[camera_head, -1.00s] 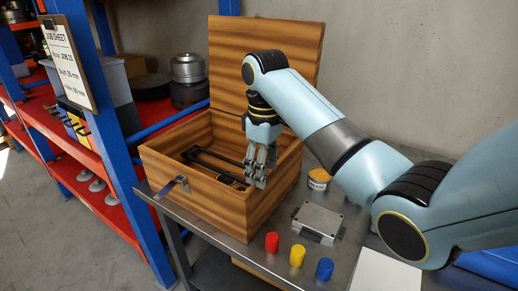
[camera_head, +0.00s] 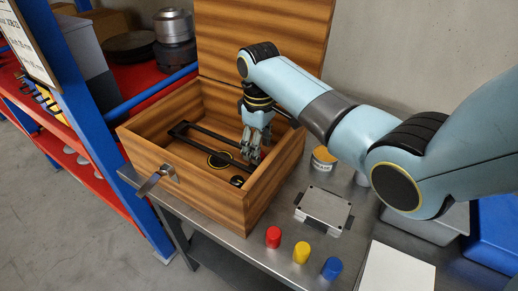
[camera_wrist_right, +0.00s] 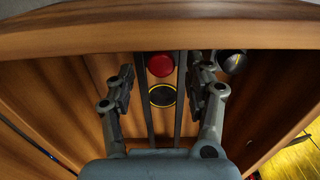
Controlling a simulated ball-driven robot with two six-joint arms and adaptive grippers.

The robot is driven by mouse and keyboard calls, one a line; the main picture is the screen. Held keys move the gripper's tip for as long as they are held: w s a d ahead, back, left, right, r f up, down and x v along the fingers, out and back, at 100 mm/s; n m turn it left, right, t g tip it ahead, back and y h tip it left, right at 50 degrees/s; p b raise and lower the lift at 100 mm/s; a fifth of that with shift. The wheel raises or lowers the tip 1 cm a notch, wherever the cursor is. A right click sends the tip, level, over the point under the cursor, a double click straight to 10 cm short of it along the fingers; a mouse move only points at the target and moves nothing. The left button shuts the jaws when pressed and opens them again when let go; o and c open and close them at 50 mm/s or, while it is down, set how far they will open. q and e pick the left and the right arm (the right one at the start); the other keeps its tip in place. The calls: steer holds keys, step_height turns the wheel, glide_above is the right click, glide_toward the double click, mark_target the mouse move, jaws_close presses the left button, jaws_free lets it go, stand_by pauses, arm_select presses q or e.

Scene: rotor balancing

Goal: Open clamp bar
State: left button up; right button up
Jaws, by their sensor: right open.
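An open wooden box (camera_head: 190,196) stands on the metal table, with its lid (camera_head: 265,38) raised at the back. Inside is a black frame of two parallel rails, which looks like the clamp bar (camera_head: 208,146). My right gripper (camera_head: 251,160) reaches down into the right part of the box and hides the frame's right end. In the right wrist view my gripper (camera_wrist_right: 162,85) is open, with one finger on each side of the rails (camera_wrist_right: 149,112). Between the rails are a red button (camera_wrist_right: 160,64) and a yellow-ringed black disc (camera_wrist_right: 162,96). Contact cannot be told.
A metal latch (camera_head: 157,180) sticks out from the box front. A grey knob (camera_wrist_right: 232,62) is right of the rails. Red (camera_head: 273,237), yellow (camera_head: 301,252) and blue (camera_head: 332,268) cylinders and a grey case (camera_head: 322,208) stand right of the box. A shelf rack is at left.

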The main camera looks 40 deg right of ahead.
steer(key=shift+s+f, duration=0.1)
steer(key=shift+f, duration=0.8)
steer(key=shift+c, duration=0.3)
steer(key=c, duration=0.4)
arm_select(q)
steer(key=shift+w+d, duration=0.3)
steer(key=shift+w, duration=0.35)
arm_select(e)
jaws_close()
